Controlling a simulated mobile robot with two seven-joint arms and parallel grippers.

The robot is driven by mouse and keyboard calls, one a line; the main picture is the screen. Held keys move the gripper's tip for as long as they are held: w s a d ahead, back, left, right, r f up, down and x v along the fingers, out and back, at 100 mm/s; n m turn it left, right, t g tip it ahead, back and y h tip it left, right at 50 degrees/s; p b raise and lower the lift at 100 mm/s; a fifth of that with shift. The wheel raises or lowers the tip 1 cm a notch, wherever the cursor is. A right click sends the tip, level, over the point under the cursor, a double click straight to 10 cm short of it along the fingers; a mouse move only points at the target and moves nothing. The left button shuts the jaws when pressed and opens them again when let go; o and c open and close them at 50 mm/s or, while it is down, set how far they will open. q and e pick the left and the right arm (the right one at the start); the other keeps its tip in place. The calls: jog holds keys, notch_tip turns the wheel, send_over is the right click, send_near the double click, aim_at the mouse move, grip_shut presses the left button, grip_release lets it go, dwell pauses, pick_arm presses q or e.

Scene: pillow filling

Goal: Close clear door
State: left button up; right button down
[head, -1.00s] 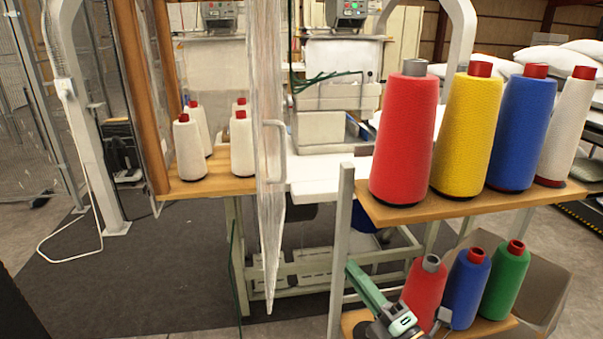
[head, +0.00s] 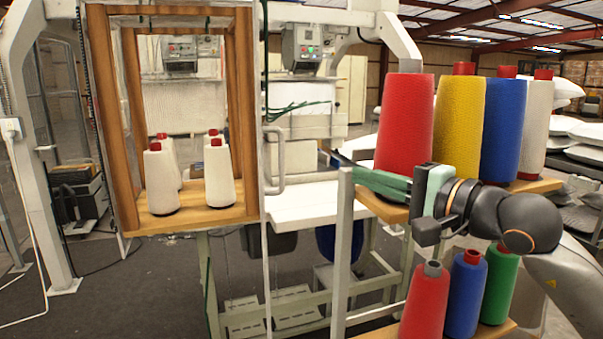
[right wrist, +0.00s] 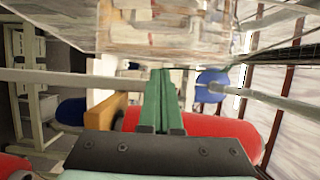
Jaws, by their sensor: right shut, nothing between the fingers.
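The clear door (head: 265,115) hangs open and edge-on at the right side of a wooden-framed cabinet (head: 118,130). Its pale handle (head: 279,160) sticks out to the right. My right gripper (head: 337,160) is shut and empty, with green fingers pointing left, a short way right of the handle in the head view. The fingers also show in the right wrist view (right wrist: 162,75), just below a clear streaky panel (right wrist: 165,35) that looks like the door. Whether they touch it I cannot tell. My left gripper is not in view.
White spools (head: 220,175) stand inside the cabinet. Close by my right arm, a large red spool (head: 404,120) and other coloured spools stand on the upper shelf (head: 535,187), with smaller spools (head: 466,290) below. A pale post (head: 342,250) stands below the gripper.

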pick_arm(q)
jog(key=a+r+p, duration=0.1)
jog(key=p, duration=0.2)
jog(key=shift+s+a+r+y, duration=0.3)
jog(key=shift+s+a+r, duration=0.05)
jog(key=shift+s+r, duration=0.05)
pick_arm(e)
jog(key=s+a+x, duration=0.1)
jog(key=a+x, duration=0.1)
jog(key=x, duration=1)
jog(key=shift+a, duration=0.3)
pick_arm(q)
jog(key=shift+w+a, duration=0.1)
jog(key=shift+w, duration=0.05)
pick_arm(e)
jog(key=shift+s, duration=0.15)
